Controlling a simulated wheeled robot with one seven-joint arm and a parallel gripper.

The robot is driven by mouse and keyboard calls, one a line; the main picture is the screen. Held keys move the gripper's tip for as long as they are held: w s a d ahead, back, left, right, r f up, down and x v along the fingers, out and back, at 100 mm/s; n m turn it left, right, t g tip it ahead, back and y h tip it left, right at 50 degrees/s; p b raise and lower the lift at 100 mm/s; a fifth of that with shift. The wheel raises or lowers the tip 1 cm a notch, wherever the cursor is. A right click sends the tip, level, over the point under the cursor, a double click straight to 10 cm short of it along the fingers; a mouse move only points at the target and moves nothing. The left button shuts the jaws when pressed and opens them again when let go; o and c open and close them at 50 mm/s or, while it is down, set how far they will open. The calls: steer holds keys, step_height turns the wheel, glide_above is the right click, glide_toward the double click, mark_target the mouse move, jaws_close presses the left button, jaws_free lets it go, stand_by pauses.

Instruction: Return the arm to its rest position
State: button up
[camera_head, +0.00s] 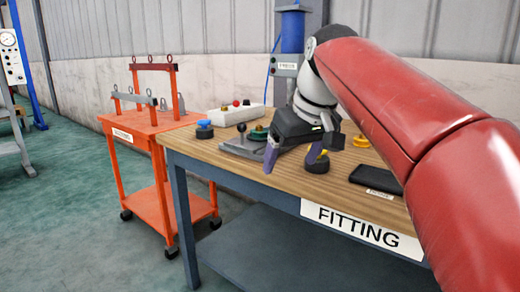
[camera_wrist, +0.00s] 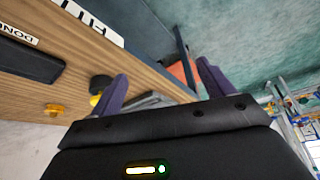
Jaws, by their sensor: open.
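My gripper (camera_head: 294,158) is at the end of my red arm, over the front left part of the wooden fitting table (camera_head: 230,153). Its two purple fingers point down and stand apart, with nothing between them. In the wrist view my gripper (camera_wrist: 163,75) also shows spread, empty fingers, with the table edge behind them. A dark round piece with a yellow top (camera_head: 317,163) stands close by the right finger. I cannot tell whether they touch.
On the table are a grey plate with a green knob (camera_head: 257,133), a blue knob (camera_head: 204,130), a yellow ring piece (camera_head: 361,141), a black tray (camera_head: 376,177) and a white button box (camera_head: 236,114). An orange trolley (camera_head: 150,130) stands left.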

steer(key=s+d+f+m+h, duration=0.1)
steer(key=s+d+f, duration=0.3)
steer(key=s+f, duration=0.6)
steer(key=s+d+f+m+t+h, duration=0.1)
steer(key=s+d+f+m, duration=0.3)
steer(key=s+f, duration=0.6)
step_height(320, 180, down, 4)
steer(key=shift+s+d+r, duration=0.15)
steer(key=shift+d, duration=0.45)
